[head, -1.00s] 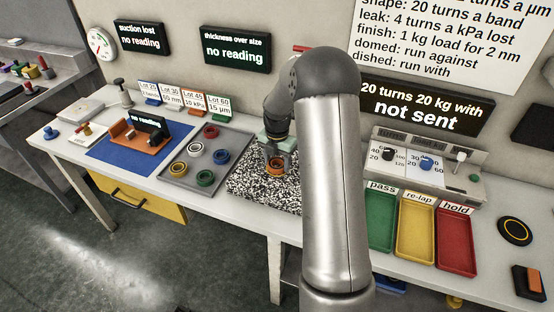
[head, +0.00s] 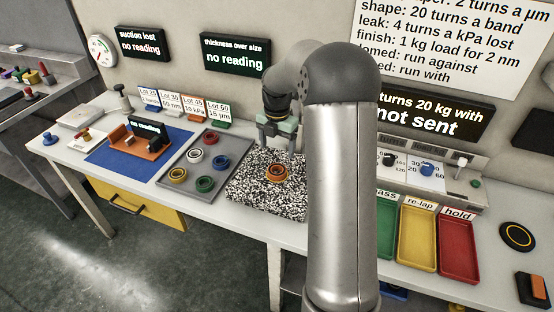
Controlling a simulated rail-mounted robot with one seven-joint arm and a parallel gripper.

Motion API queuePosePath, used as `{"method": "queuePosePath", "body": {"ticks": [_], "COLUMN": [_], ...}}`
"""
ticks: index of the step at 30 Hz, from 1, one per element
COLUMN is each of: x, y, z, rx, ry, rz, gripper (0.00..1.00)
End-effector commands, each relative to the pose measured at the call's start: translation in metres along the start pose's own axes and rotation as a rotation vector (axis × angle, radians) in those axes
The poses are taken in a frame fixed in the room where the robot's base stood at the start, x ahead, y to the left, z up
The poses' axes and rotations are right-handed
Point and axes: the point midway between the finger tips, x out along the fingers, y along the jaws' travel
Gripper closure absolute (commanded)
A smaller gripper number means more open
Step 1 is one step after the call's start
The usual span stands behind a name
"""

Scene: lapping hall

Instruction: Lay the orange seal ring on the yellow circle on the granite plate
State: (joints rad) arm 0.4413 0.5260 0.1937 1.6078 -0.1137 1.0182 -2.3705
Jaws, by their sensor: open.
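The orange seal ring (head: 277,173) lies flat on the speckled black-and-white granite plate (head: 250,193), near the plate's middle. No yellow circle can be made out on the bare part of the plate; whether one lies under the ring I cannot tell. My gripper (head: 277,147) is open and empty, with its fingers pointing down above and behind the ring, apart from it. My arm hides the right edge of the plate.
Left of the plate, a grey tray (head: 207,160) holds several coloured rings. A blue mat (head: 105,156) bears an orange fixture (head: 140,145). Green, yellow (head: 417,238) and red (head: 459,250) trays stand at the right. Lot cards and displays line the back.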

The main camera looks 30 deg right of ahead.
Motion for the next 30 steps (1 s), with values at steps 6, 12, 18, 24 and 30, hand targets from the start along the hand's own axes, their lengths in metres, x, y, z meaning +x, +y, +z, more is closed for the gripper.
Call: {"method": "queuePosePath", "body": {"ticks": [6,12,18,24,30], "x": [-0.026,-0.043,-0.068,-0.069,-0.052], "y": [0.000,-0.003,-0.033,-0.088,-0.140], "z": [0.000,-0.030,-0.126,-0.220,-0.284], "rx": [0.001,0.152,0.717,1.382,1.902], "ry": [0.000,-0.011,-0.041,-0.037,0.004], "rz": [0.001,-0.006,0.000,0.033,0.048], "gripper": [0.23,0.23,0.23,0.23,0.23]}}
